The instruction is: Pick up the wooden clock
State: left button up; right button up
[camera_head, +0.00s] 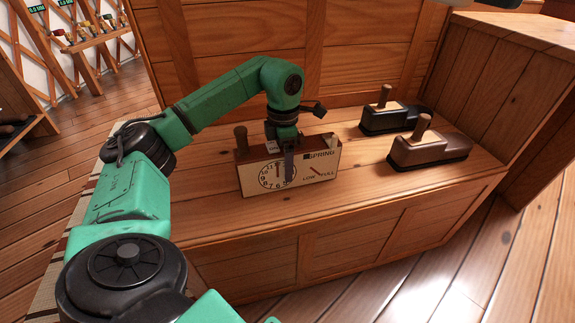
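The wooden clock (317,175) is a box with a pale front, a round dial, the word SPRING and a LOW/FULL gauge. It stands upright on the wooden bench (370,205). My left arm reaches in from the left, and my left gripper (288,165) points down at the clock. One dark finger lies in front of the clock's face, over the dial's right side. The other finger is hidden, so I cannot tell whether the gripper grips the clock. My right gripper is not in view.
A black shoe-shaped block (384,121) and a brown one (430,153), each with an upright peg, stand on the bench to the right. A panelled wooden backrest rises behind, and a wooden side wall (500,85) stands at the right. Bare bench lies in front of the blocks.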

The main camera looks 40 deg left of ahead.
pick_arm(q)
grip_shut()
